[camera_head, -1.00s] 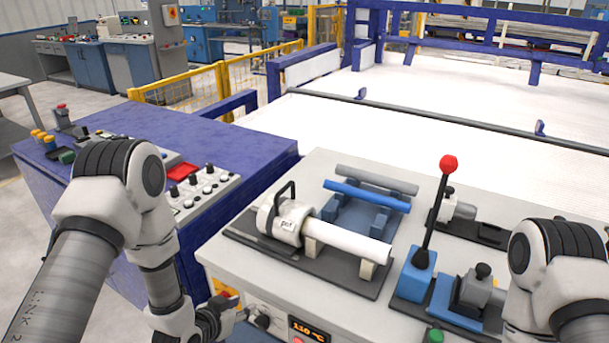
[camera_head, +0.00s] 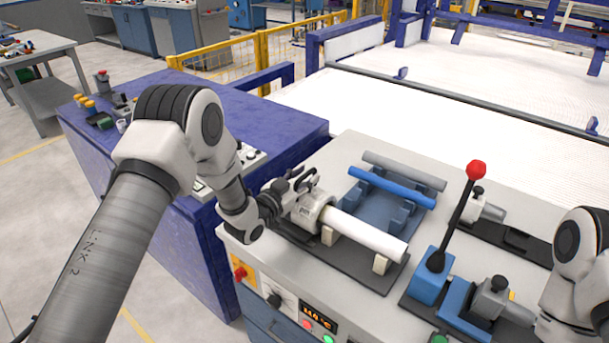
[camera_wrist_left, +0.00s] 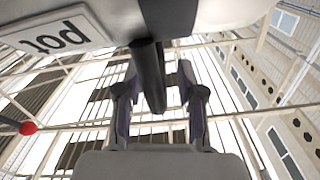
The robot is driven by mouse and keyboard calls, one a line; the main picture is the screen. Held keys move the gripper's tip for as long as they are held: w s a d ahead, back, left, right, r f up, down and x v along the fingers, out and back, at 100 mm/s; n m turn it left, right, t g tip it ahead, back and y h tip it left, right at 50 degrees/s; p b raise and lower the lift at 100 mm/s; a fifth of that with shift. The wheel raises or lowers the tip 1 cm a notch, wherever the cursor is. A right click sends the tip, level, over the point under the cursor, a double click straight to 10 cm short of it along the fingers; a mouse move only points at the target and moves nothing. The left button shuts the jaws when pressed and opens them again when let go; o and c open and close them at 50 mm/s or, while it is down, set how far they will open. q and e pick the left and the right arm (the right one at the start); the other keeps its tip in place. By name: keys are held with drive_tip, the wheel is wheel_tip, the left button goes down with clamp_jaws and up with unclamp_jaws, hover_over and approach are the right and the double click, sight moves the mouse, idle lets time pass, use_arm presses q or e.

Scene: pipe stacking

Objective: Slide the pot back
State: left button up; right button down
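The pot (camera_head: 313,213) is a white cylinder with a black handle, sitting around the left end of a white pipe (camera_head: 365,233) on a dark base. In the left wrist view, the pot (camera_wrist_left: 60,36) fills the top, its label upside down. My left gripper (camera_head: 300,182) is at the pot's handle, partly covering it. In the left wrist view, its two fingers (camera_wrist_left: 158,95) stand apart, with the black handle (camera_wrist_left: 150,75) between them and gaps showing. My right arm shows at the right edge, but its gripper is outside the picture.
A blue pipe (camera_head: 392,186) and a grey pipe (camera_head: 405,170) lie on a blue rack behind. A lever with a red knob (camera_head: 477,170) stands right of the white pipe. A blue cabinet (camera_head: 165,185) with controls stands left.

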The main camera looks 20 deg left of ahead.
use_arm(q)
clamp_jaws()
drive_tip(key=shift+a, duration=0.1)
drive_tip(key=w+a+b, duration=0.3)
drive_tip(key=a, duration=0.6)
drive_tip(key=shift+w+a+r, duration=0.2)
drive_tip(key=shift+w+a, duration=0.05)
drive_tip(key=shift+w, duration=0.05)
unclamp_jaws()
drive_tip(key=shift+a+f, duration=0.15)
drive_tip(key=shift+a, duration=0.05)
